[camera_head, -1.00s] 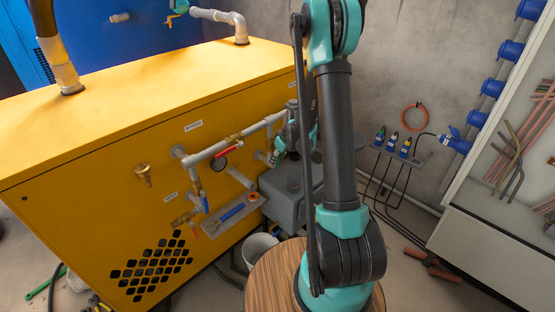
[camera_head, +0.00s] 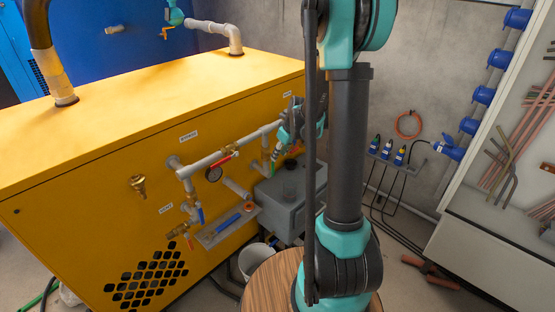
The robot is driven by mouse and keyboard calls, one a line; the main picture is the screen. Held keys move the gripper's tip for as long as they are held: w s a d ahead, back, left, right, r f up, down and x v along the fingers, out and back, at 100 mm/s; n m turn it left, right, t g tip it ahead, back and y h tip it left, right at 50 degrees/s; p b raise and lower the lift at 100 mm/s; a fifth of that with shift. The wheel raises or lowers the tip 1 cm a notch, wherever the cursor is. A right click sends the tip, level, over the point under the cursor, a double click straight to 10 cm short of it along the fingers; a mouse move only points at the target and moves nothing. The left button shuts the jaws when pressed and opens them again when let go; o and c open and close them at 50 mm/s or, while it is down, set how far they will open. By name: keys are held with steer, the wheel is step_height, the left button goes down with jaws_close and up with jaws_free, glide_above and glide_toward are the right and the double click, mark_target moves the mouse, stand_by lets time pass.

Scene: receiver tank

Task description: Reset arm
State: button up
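My arm stands in the right middle of the head view, on a round wood-grained top. Its upper link runs out of the top of the picture. A teal and dark end part of my arm shows behind the upright link, beside the yellow machine's pipes; my gripper (camera_head: 280,152) seems to be at its lower left tip, near the pipework. It is small and partly hidden, so I cannot tell whether its fingers are open or hold anything.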

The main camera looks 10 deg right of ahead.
steer(key=shift+s+d+r, duration=0.1)
steer(key=shift+s+r, duration=0.05)
steer(key=shift+r, duration=0.35)
